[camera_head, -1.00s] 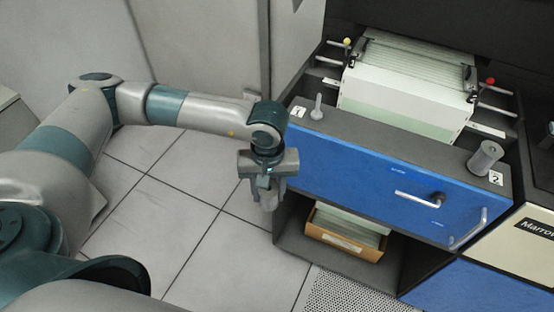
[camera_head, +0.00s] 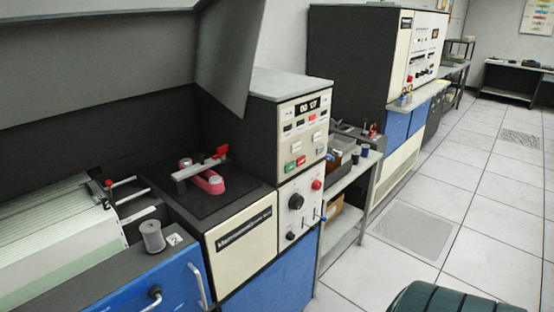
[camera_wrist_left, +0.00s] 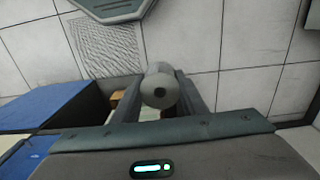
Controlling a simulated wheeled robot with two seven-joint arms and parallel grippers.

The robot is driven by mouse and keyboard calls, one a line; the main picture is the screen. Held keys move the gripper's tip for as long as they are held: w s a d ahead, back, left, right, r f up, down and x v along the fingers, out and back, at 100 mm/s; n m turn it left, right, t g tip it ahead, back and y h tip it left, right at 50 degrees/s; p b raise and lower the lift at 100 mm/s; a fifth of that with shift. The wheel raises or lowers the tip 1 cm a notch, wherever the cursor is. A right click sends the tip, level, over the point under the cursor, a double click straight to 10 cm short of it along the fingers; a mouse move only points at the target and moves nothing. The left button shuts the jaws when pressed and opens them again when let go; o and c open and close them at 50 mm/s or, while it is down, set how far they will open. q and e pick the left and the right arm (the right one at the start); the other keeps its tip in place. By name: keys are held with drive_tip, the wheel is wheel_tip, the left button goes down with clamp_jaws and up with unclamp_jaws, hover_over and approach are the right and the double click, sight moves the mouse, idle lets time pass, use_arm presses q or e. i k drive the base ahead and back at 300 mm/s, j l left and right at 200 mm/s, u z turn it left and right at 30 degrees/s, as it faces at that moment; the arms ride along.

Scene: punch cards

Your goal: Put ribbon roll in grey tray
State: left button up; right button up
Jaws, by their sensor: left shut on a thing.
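The roll is held in the air over the floor. My left gripper is outside the head view now, and my right gripper is in neither view. In the head view, a dark grey tray (camera_head: 344,147) stands on the side table right of the control panel. Its inside is too small to make out. Another grey roll (camera_head: 153,237) stands upright beside a label at the machine's front edge.
Small dark rolls (camera_head: 364,150) stand by the tray on the side table (camera_head: 352,177). A control panel cabinet (camera_head: 300,150) rises left of it. A pink and red part (camera_head: 207,180) lies on the black machine top. Open tiled floor (camera_head: 455,215) lies to the right.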

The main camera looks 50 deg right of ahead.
sight(337, 147)
drive_tip(key=z, duration=0.6)
drive_tip(key=i+l+z, duration=0.1)
drive_tip(key=z, duration=1.15)
drive_tip(key=i+z, duration=0.1)
drive_tip(key=z, duration=1.15)
drive_tip(key=i+j+z, duration=0.1)
drive_tip(key=z, duration=0.55)
drive_tip(key=j+z, duration=0.1)
drive_tip(key=z, duration=0.5)
drive_tip(key=j+z, duration=0.1)
drive_tip(key=z, duration=0.55)
drive_tip(key=i+j+z, duration=0.15)
drive_tip(key=j+z, duration=0.3)
drive_tip(key=j, duration=0.2)
drive_tip(key=j+z, duration=0.45)
drive_tip(key=j, duration=0.15)
drive_tip(key=i+j, duration=0.1)
drive_tip(key=j, duration=1.7)
drive_tip(key=j+u, duration=0.2)
drive_tip(key=j, duration=1)
drive_tip(key=j+u, duration=0.3)
drive_tip(key=i+j+u, duration=0.1)
drive_tip(key=u, duration=0.25)
